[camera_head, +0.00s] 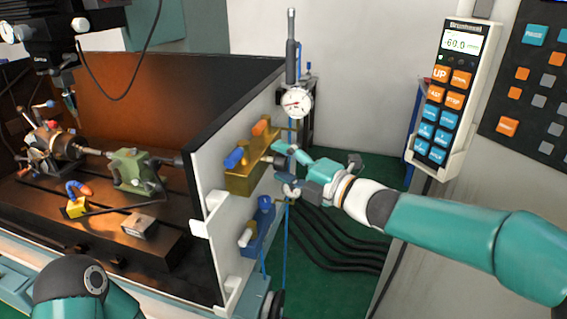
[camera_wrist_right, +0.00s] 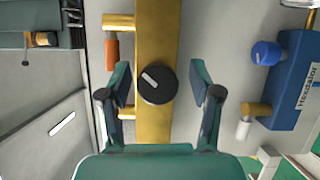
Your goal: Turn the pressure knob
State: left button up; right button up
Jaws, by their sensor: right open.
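The black round knob (camera_wrist_right: 157,84) with a white pointer line sits on the face of a brass block, centred in the right wrist view. Its pointer slants towards the upper left. The brass block (camera_head: 240,180) is mounted on the white side panel in the head view. My right gripper (camera_head: 281,166) is in front of the block's right end. In the right wrist view my right gripper (camera_wrist_right: 160,77) is open, with one finger on each side of the knob and visible gaps between. My left gripper is out of view; only a teal arm link shows at bottom left.
A blue regulator block (camera_wrist_right: 292,84) with a blue knob (camera_wrist_right: 265,53) stands beside the brass block. A dial gauge (camera_head: 296,102) is above. A control pendant (camera_head: 446,95) hangs at right. Black hoses (camera_head: 335,240) run along the green floor.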

jog(key=v, duration=1.1)
jog(key=shift+s+d, duration=0.25)
jog(key=shift+d, duration=0.1)
jog(key=shift+f, duration=0.1)
jog(key=shift+d, duration=0.1)
notch_tip(320, 180, down, 32)
jog(key=s+m+g+h+p, duration=0.3)
jog(key=m+h, duration=0.3)
jog(key=m, duration=0.8)
jog(key=s+d+f+m+g+h, duration=0.2)
jog(key=s+f+m+g, duration=0.2)
jog(key=s+f+m, duration=0.3)
jog(key=s+d+f+m+g+h, duration=0.2)
jog(key=s+f+m, duration=0.6)
jog(key=s, duration=0.6)
jog(key=shift+f+m+g, duration=0.15)
jog(key=shift+m+g, duration=0.75)
jog(key=shift+m, duration=0.3)
